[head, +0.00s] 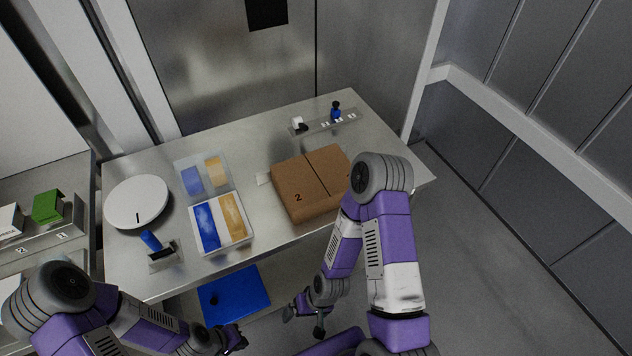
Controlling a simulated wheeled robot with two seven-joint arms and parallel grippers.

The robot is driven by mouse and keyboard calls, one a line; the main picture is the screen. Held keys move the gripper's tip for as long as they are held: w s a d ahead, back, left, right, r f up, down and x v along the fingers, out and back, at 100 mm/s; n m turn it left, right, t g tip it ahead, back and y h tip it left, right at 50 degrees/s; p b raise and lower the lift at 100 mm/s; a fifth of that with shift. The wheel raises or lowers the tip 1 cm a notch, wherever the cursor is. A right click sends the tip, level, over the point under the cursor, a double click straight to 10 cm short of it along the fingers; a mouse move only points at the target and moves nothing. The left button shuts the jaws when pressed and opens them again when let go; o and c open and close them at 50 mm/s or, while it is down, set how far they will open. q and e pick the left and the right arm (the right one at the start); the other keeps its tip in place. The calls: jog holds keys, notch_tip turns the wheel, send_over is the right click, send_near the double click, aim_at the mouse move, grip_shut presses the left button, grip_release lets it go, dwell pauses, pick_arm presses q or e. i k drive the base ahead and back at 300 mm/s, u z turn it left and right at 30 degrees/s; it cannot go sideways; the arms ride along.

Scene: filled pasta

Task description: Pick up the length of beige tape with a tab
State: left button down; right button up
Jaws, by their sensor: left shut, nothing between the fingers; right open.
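A small pale beige strip (263,180), which looks like the tape, lies on the metal table (262,143) against the left side of a brown cardboard box (303,190). Its tab is too small to make out, and part of it may be hidden by the box. My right gripper (304,322) is open and empty, low in front of the table's front edge, well apart from the strip. My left gripper (238,343) is shut and empty at the bottom of the head view, near a blue panel below the table.
A clear tray (218,189) and a white tray (248,240) hold blue and yellow contents. A round white disc (137,202) and a blue-handled tool (151,241) stand left. A small rack (335,122) stands at the back. My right arm covers the box's right edge.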

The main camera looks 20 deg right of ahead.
aim_at(232, 215)
jog(key=k, duration=0.5)
jog(key=z, duration=1.05)
jog(key=i, duration=0.9)
jog(key=u, duration=1.65)
